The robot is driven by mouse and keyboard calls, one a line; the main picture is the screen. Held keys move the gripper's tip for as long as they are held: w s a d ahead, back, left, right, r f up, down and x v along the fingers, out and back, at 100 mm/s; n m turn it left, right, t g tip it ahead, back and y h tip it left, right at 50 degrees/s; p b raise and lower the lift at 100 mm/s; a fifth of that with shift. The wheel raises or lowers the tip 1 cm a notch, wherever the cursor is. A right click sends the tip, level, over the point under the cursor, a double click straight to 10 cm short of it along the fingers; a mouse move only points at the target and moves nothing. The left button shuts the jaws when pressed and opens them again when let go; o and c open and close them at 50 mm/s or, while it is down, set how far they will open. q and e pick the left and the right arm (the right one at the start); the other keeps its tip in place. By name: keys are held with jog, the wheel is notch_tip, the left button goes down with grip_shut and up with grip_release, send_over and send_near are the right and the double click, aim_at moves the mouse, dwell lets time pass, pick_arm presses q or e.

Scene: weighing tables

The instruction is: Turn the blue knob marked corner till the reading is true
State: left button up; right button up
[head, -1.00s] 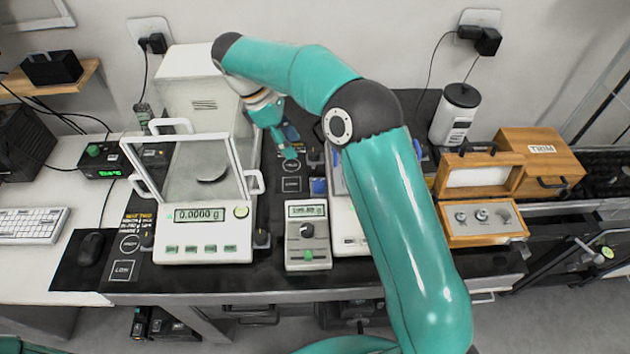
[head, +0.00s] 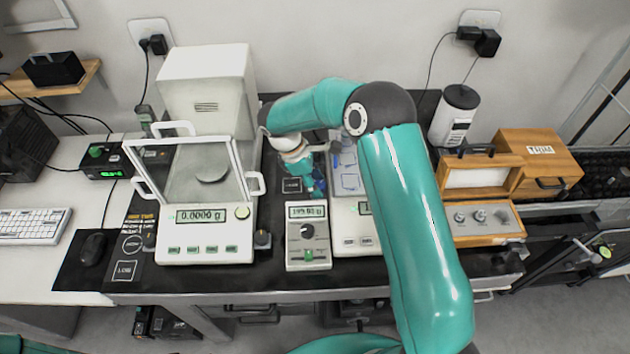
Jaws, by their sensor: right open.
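My right gripper (head: 317,190) is open, pointing down at the back left corner of the white bench scale (head: 352,240). It covers the place of the blue knob, so I cannot see the knob clearly or tell whether the fingers touch it. The scale's pan (head: 346,176) shows left of my right forearm, and its own display (head: 364,208) is mostly hidden by that forearm. A small grey box (head: 308,258) in front of the gripper has a lit display (head: 306,211), its digits too small to read surely, a black dial and a green button. My left gripper is out of view.
A glass-fronted balance (head: 206,250) reading 0.0000 g stands to the left. A wooden weight case (head: 484,239) and another wooden box (head: 543,160) stand at the right. A white canister (head: 454,118) is behind. A dark mat strip lies between the balance and scale.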

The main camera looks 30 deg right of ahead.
grip_shut()
jog(key=shift+w+d+r+m, duration=0.1)
jog(key=shift+w+m, duration=0.05)
jog(key=shift+m, duration=0.55)
grip_release()
jog(key=v, duration=1.2)
jog(key=shift+w, duration=0.2)
